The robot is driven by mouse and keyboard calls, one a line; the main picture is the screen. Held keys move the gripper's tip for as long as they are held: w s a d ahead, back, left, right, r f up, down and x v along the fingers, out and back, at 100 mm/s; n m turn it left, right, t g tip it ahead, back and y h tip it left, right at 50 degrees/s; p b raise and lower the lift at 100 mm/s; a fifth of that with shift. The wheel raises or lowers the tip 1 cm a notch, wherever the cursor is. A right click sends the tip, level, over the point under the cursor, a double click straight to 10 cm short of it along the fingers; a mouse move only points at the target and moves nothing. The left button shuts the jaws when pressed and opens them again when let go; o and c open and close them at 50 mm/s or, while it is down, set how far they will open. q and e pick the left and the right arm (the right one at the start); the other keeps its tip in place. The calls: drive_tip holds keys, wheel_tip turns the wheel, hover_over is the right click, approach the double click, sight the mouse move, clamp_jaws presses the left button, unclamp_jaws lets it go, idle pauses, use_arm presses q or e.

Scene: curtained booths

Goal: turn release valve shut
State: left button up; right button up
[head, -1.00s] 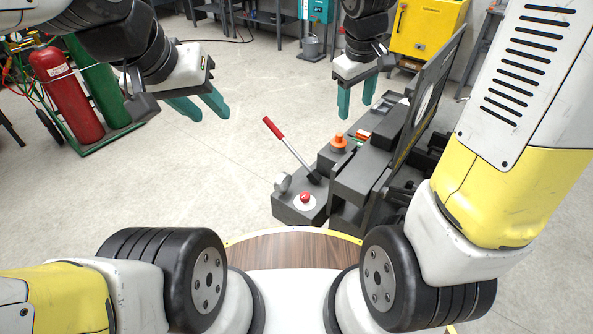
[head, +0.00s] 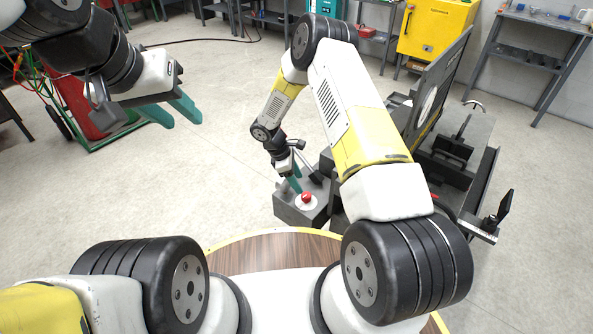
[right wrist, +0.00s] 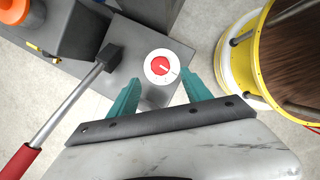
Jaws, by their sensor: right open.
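A grey pump box (head: 318,213) stands on the machine in front of me. A red knob on a white disc (head: 306,199) sits on its top; it also shows in the right wrist view (right wrist: 160,66). No label tells whether this or the round grey knob on the box's side, now hidden, is the release valve. My right gripper (head: 295,184) reaches down to the box's left side. In the right wrist view the right gripper (right wrist: 162,88) is open, its fingers either side of the red knob in the picture; contact cannot be told. My left gripper (head: 178,113) is open, empty, far left.
A lever with a red grip (right wrist: 68,105) rises from the box close to my right gripper. An orange knob (right wrist: 14,8) stands further along the machine. A dark panel (head: 437,80) stands upright behind. Gas cylinders on a cart (head: 85,105) stand left. The floor between is clear.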

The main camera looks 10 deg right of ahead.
sight(306, 194)
drive_tip(key=x, duration=0.8)
drive_tip(key=shift+c, duration=0.3)
clamp_jaws()
